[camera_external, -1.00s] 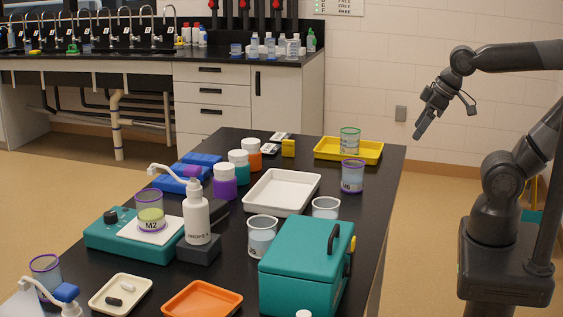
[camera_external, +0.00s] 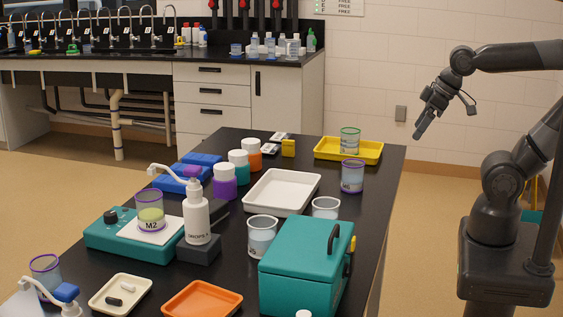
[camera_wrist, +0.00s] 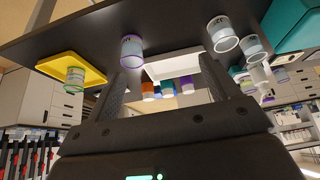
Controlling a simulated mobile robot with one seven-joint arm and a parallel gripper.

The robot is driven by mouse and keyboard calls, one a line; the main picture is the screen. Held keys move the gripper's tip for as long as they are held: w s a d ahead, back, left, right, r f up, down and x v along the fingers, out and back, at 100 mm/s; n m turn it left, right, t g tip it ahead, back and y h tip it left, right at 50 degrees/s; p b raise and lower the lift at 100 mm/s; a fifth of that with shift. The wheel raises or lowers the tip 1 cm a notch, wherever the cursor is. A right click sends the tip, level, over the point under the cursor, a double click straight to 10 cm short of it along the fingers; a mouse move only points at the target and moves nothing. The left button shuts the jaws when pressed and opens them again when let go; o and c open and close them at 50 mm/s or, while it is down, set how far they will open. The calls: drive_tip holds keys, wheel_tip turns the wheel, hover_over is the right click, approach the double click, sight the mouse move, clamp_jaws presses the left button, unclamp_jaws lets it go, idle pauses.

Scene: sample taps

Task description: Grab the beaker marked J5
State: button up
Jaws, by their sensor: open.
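Several beakers stand on the black table, and their small marks are too blurred for me to tell for certain which reads J5. A clear-rimmed beaker (camera_external: 262,238) with a dark mark stands left of the teal box. Another clear beaker (camera_external: 326,208) is partly hidden behind that box. A purple-rimmed marked beaker (camera_external: 352,177) stands near the right edge; it also shows in the wrist view (camera_wrist: 131,50). A green-rimmed beaker (camera_external: 349,141) sits in the yellow tray. My gripper (camera_external: 422,129) is open and empty, off the table's right side; its two fingers show in the wrist view (camera_wrist: 166,82).
The teal box (camera_external: 300,275) with a dark handle stands tall at the front right. A white tray (camera_external: 283,210), yellow tray (camera_external: 322,155), stirrer (camera_external: 110,240) with beaker M2, and dropper bottle (camera_external: 196,218) crowd the table. Bare tabletop lies around the purple-rimmed beaker.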

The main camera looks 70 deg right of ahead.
drive_tip(key=shift+o, duration=0.4)
drive_tip(key=n+g+y, duration=0.2)
drive_tip(key=n+y, duration=0.1)
drive_tip(key=n, duration=0.4)
hover_over(262, 223)
drive_tip(key=s+a, duration=0.2)
wheel_tip(262, 223, down, 13)
drive_tip(key=x, duration=0.5)
drive_tip(key=shift+s+d+f, duration=0.15)
drive_tip(key=shift+s+d, duration=0.05)
drive_tip(key=shift+s, duration=0.05)
